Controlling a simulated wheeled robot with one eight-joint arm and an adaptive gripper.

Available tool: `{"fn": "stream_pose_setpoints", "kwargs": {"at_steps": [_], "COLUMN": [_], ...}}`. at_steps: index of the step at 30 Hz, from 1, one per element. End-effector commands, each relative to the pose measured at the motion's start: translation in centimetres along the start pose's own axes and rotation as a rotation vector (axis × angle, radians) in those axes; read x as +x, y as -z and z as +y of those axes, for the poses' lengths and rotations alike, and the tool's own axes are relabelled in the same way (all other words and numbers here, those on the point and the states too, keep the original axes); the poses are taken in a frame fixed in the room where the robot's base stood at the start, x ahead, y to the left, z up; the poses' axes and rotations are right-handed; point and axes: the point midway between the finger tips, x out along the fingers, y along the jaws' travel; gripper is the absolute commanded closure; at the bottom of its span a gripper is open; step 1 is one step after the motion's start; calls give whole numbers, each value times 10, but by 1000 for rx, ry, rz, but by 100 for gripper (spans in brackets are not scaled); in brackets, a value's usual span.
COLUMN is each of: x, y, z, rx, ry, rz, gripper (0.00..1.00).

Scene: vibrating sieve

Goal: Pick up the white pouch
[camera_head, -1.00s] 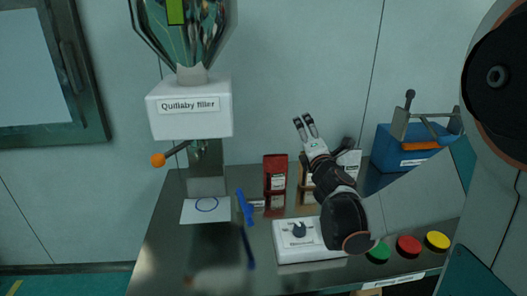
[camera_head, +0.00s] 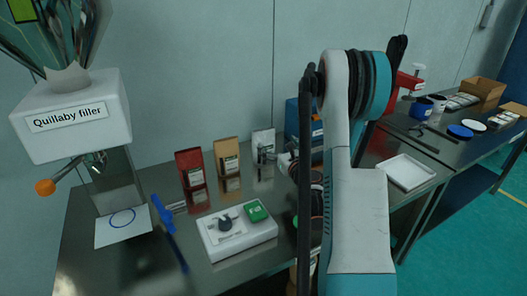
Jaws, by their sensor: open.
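The white pouch (camera_head: 264,138) stands upright at the back of the steel bench, right of a tan pouch (camera_head: 227,157) and a red pouch (camera_head: 190,168). My gripper (camera_head: 263,156) is low in front of the white pouch, its fingers pointing left and towards it. The fingers are open and small in the view. They cover part of the pouch's lower front. Whether they touch it or stand a little apart I cannot tell. My arm hides much of the gripper's wrist side.
A blue tool (camera_head: 162,214) lies left, by the filler (camera_head: 75,115). A blue box (camera_head: 292,114) stands behind my arm. A white tray (camera_head: 406,172) and crowded second table are right.

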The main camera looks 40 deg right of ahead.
Motion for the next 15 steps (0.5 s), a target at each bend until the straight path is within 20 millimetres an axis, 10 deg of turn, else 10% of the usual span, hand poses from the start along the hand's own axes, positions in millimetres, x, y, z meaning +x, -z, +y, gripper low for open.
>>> {"fn": "stream_pose_setpoints", "kwargs": {"at_steps": [15], "x": [68], "y": [0], "z": [1], "rx": [3], "ry": [0], "rz": [-1], "gripper": [0]}}
